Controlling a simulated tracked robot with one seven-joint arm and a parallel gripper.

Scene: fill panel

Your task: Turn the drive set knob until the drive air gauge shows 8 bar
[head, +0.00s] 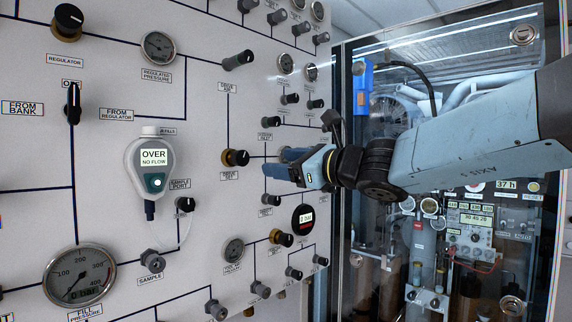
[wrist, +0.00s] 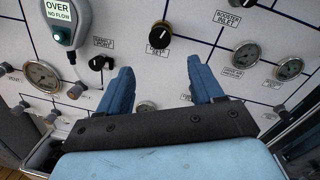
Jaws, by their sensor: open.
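The drive set knob (head: 236,158) is black with a brass collar, on the white panel above its label. A round gauge (wrist: 246,54) right of the knob, over a label that seems to read drive air pressure, has a dial too small to read. In the head view my gripper appears to cover it.
A handheld meter (head: 152,170) reading "OVER NO FLOW" hangs left of the knob. The sample port knob (head: 185,204) is below left. A large fill pressure gauge (head: 79,277) is at lower left. A glass-fronted cabinet (head: 440,130) stands at right behind my arm.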

